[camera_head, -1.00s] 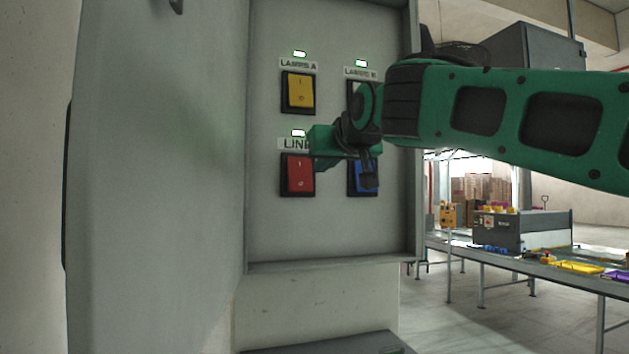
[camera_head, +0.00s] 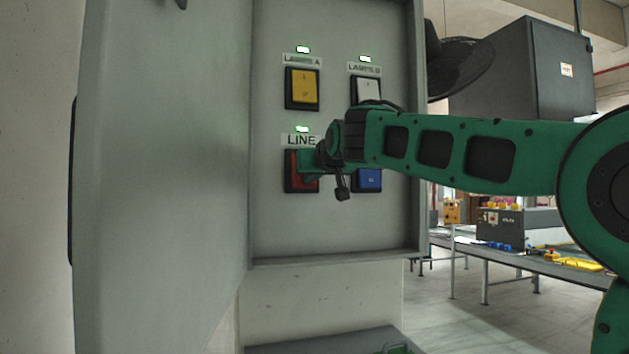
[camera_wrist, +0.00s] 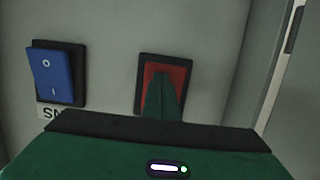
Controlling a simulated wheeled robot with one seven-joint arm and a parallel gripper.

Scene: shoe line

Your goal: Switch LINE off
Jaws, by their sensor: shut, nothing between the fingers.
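The LINE switch (camera_head: 293,172) is a red rocker in a black frame, under a LINE label (camera_head: 300,140) and a lit green lamp (camera_head: 302,129) in the open cabinet. My gripper (camera_head: 306,166) is shut and empty, its green fingers in front of the upper and right part of the red rocker. The wrist view is turned upside down. There my fingertips (camera_wrist: 161,78) lie over the middle of the red rocker (camera_wrist: 181,74) and hide much of it. I cannot tell whether they touch it or which way it is tilted.
The yellow LAMPS A switch (camera_head: 304,87) is above LINE. The white LAMPS B switch (camera_head: 368,90) is at upper right, and the blue switch (camera_head: 369,180) is right of LINE, partly behind my arm. The open door (camera_head: 165,180) stands left. A conveyor (camera_head: 530,265) is at right.

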